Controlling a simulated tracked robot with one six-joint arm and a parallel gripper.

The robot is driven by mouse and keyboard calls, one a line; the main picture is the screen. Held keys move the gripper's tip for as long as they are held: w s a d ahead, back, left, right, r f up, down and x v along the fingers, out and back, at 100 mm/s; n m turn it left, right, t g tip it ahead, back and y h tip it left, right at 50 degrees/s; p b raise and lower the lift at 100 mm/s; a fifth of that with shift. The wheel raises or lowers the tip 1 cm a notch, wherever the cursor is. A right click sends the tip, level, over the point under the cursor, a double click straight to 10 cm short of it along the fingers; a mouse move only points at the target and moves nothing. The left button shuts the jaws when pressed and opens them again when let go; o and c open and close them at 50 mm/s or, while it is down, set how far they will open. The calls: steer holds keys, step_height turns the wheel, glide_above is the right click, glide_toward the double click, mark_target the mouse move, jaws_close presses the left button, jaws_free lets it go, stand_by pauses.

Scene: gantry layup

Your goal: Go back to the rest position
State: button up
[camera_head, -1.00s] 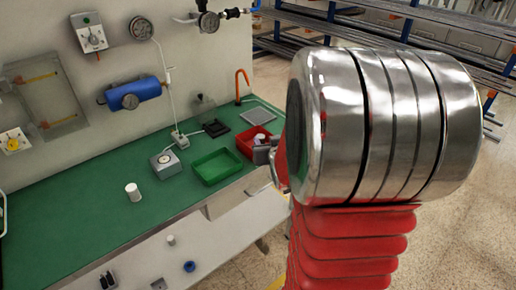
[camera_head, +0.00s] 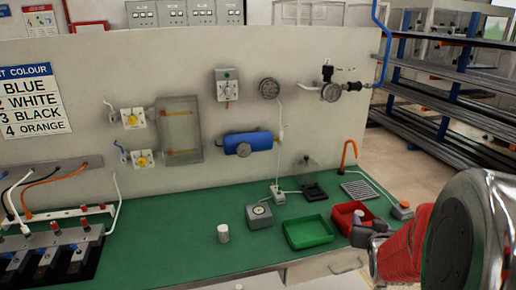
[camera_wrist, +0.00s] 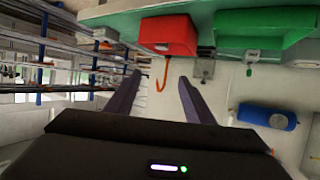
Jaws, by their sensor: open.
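My gripper shows in the wrist view (camera_wrist: 158,84) with its two dark fingers spread apart and nothing between them. In the head view my gripper (camera_head: 368,233) is small, at the front edge of the red bin (camera_head: 343,217), and partly hides it. My arm fills the lower right corner there. The wrist view is upside down; the red bin (camera_wrist: 168,35) lies beyond the fingertips, apart from them.
On the green bench (camera_head: 170,250) stand a green tray (camera_head: 308,232), a grey gauge box (camera_head: 260,216) and a white cylinder (camera_head: 223,233). An orange hook (camera_head: 349,152) rises behind the bins. A blue tank (camera_head: 247,143) hangs on the wall panel. Racks (camera_head: 450,90) stand at right.

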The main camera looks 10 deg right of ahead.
steer(key=s+a+f+g+y, duration=0.2)
steer(key=s+a+f+g, duration=0.45)
steer(key=s, duration=0.25)
steer(key=s+a+r+n+y, duration=0.1)
steer(key=s+a+r+n, duration=0.1)
steer(key=a, duration=0.5)
steer(key=s+a+r+n+y, duration=0.1)
steer(key=s+a+r, duration=0.3)
steer(key=a+r, duration=0.3)
steer(key=s+a+r+n+y, duration=0.2)
steer(key=a+r, duration=0.3)
steer(key=a, duration=0.4)
steer(key=shift+s+a+n, duration=0.25)
steer(key=shift+s+n, duration=0.05)
steer(key=shift+s, duration=0.6)
